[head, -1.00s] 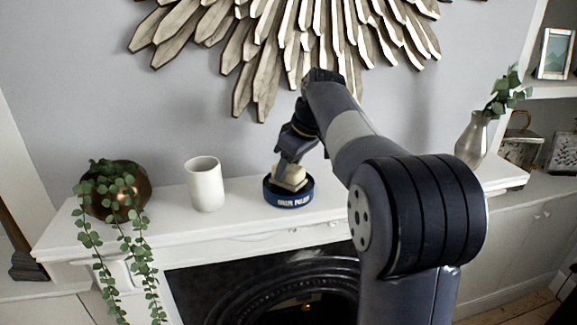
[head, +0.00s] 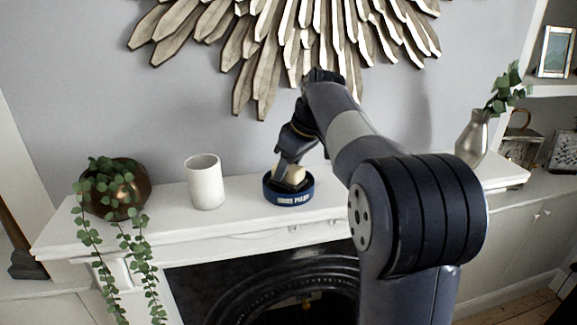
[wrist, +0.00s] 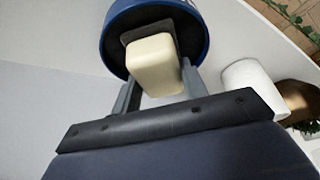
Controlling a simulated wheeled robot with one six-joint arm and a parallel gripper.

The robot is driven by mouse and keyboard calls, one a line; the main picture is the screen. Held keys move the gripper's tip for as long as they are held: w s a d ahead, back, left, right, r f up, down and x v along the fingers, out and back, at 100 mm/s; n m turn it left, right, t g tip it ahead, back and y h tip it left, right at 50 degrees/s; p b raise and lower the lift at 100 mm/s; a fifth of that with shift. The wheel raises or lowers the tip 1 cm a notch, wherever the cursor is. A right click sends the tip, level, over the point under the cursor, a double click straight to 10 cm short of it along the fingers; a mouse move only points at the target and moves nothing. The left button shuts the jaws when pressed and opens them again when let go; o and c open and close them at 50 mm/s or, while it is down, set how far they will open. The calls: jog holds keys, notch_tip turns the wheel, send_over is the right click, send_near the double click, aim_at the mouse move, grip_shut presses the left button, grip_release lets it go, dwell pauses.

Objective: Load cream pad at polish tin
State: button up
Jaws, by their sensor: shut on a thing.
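The polish tin (head: 289,198) is a round blue tin with white lettering, standing on the white mantel. It also shows in the wrist view (wrist: 112,42), with a dark inside. The cream pad (wrist: 155,66) is a pale block with a dark flat layer at its far side, and it lies over the tin's opening. It shows small in the head view (head: 296,173), partly hidden by my gripper. My gripper (wrist: 158,82) is shut on the pad, one finger on each side. Whether the pad touches the polish is hidden.
A white cup (head: 206,183) stands left of the tin on the mantel (head: 240,212). A copper pot with trailing leaves (head: 127,190) stands farther left. A silver vase (head: 472,140) stands at the right. A metal sunburst (head: 265,65) hangs on the wall above.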

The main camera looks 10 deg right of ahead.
notch_tip(320, 180, up, 5)
jog(key=p, duration=0.4)
jog(key=shift+f+p, duration=0.15)
jog(key=shift+p, duration=0.2)
jog(key=shift+r, duration=1.1)
